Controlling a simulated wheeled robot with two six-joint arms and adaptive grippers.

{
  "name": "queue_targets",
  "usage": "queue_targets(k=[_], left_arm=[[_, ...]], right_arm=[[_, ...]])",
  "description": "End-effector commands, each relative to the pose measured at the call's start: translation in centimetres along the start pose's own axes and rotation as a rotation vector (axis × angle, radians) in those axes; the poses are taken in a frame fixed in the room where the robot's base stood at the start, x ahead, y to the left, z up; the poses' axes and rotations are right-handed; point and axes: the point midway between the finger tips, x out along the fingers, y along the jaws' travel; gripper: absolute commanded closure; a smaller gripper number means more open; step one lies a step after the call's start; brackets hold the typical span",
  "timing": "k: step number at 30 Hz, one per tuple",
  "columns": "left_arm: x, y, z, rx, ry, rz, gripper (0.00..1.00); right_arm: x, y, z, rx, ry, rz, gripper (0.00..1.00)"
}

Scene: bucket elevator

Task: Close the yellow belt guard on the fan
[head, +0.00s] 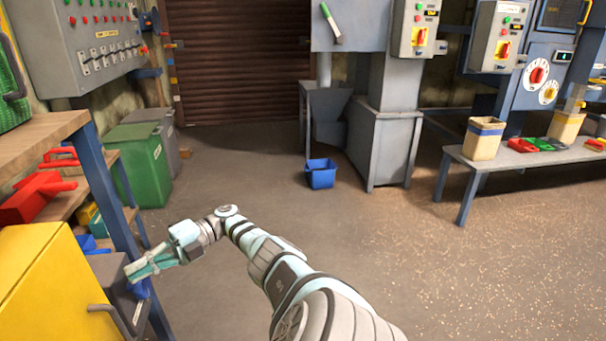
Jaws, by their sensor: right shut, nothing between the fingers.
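A large yellow panel with a bent grey handle (108,315) fills the lower left corner; it looks like the belt guard (45,285). Only part of it is in view, and I cannot tell how far open it stands. I cannot make out the fan. My right gripper (132,271) reaches in from the lower right and points left. It is shut and empty, just right of the panel and above the handle, in front of a dark grey box. I cannot tell whether it touches the box. My left gripper is out of view.
A wooden shelf with a blue post (112,170) and red tools (40,192) stands at left. Behind are a green bin (130,165), a blue bucket (320,174) and grey machinery (383,140). A bench (520,165) is at right. The middle floor is clear.

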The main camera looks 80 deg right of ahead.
Motion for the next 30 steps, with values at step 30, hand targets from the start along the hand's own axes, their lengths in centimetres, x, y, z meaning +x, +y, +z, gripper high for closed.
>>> queue_targets(k=[30], left_arm=[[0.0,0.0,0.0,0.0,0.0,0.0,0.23]], right_arm=[[-0.1,6.3,0.0,-0.005,0.001,-0.002,1.0]])
